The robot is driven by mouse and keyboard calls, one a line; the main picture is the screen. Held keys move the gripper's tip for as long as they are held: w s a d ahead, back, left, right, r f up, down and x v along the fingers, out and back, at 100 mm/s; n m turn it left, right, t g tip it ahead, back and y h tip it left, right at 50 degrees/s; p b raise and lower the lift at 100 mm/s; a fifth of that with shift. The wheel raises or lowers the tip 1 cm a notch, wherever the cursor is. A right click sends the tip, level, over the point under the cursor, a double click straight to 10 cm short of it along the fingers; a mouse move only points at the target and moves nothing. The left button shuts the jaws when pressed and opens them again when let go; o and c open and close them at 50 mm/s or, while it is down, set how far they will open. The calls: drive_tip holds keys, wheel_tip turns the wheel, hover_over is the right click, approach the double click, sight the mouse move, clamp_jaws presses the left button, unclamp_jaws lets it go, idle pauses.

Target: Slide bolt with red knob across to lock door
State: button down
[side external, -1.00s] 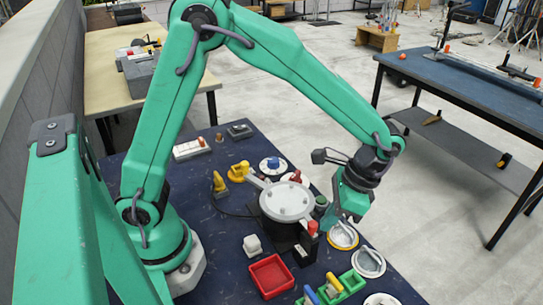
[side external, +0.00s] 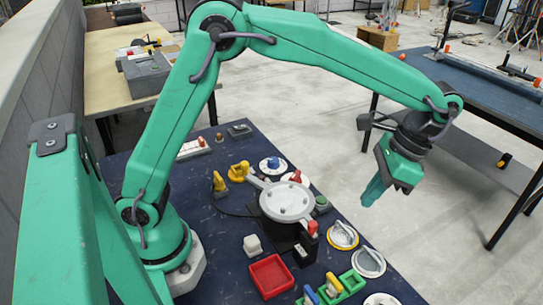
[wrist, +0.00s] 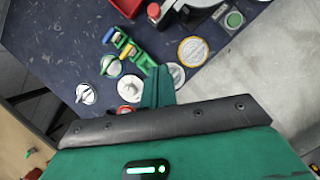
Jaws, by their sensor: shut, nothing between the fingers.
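A red knob (side external: 312,227) stands on a dark block at the front right of a drum with a round grey lid (side external: 287,201). In the wrist view the red knob (wrist: 154,11) is at the top edge, and the lid is mostly cut off. I cannot make out a bolt bar or clearly tell a door. My gripper (side external: 371,197) is shut and empty, raised beyond the right edge of the blue table, well apart from the knob. Its shut fingers also show in the wrist view (wrist: 158,84).
Around the drum on the blue table (side external: 228,235) are a yellow-rimmed dial (side external: 342,235), a white dial (side external: 368,262), a red tray (side external: 271,275), a green button (side external: 321,202) and yellow-handled parts (side external: 238,171). A second blue table (side external: 470,85) stands at the right. Bare floor lies between.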

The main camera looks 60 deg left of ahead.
drive_tip(key=shift+v, duration=0.8)
drive_tip(key=s+a+r+n+t+h, duration=0.1)
drive_tip(key=s+a+r+n+t, duration=0.15)
drive_tip(key=a, duration=0.35)
drive_tip(key=s+a+r+n+t+h, duration=0.1)
drive_tip(key=s+a+r+t, duration=0.1)
drive_tip(key=s+a+r, duration=0.3)
drive_tip(key=s+a+f+n+t, duration=0.3)
drive_tip(key=s+a+t, duration=0.2)
drive_tip(key=s+a, duration=0.3)
drive_tip(key=shift+s, duration=0.15)
